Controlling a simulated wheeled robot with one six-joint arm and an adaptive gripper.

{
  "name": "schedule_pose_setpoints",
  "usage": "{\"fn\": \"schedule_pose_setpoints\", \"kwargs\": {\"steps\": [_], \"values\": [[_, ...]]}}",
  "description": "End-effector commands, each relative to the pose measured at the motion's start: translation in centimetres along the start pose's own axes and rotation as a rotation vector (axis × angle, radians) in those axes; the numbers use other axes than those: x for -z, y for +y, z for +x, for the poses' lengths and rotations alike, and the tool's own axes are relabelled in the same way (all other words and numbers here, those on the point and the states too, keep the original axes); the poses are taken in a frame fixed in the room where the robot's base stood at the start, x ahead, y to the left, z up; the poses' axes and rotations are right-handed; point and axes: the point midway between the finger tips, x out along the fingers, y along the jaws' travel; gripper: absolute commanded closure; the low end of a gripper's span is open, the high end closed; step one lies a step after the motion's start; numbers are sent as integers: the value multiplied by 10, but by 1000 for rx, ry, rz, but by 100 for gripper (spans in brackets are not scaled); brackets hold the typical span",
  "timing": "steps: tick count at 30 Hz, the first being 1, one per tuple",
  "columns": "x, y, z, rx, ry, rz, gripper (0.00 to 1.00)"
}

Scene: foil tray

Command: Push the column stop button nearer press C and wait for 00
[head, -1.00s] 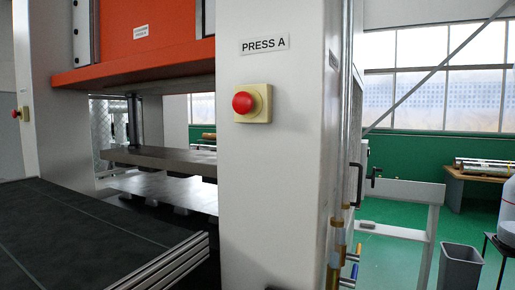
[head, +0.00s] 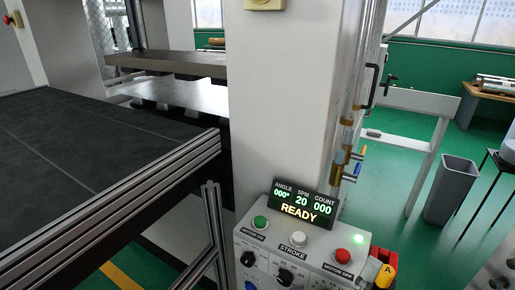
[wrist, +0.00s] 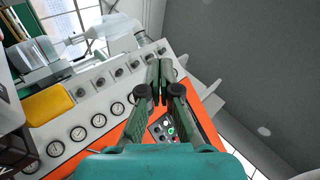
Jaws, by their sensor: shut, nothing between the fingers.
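On the near white column (head: 275,100), only the lower edge of a yellow button box (head: 265,4) shows at the top of the head view; its red button is cut off. A second red stop button (head: 6,20) sits on the far column at the upper left edge. No press C label shows, so I cannot tell which is nearer it. A display (head: 301,204) reads angle 000°, SPM 20, count 000 and READY. In the wrist view my gripper (wrist: 160,65) is shut and empty, in front of an orange panel and apart from both buttons in the head view.
The control panel (head: 300,250) below the display has green, white and red buttons, the red one (head: 342,256) marked MOTOR OFF. A dark conveyor bed (head: 80,140) with metal rails fills the left. A grey bin (head: 452,190) and green floor lie at right.

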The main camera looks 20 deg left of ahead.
Motion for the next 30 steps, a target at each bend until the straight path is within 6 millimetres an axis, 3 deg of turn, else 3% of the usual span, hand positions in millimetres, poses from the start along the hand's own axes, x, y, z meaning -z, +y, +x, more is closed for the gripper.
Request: {"fn": "schedule_pose_setpoints", "kwargs": {"steps": [17, 30], "values": [[-100, -56, 91, -85, 223, 499, 100], [-180, -127, 147, -234, 344, 867, 100]]}}
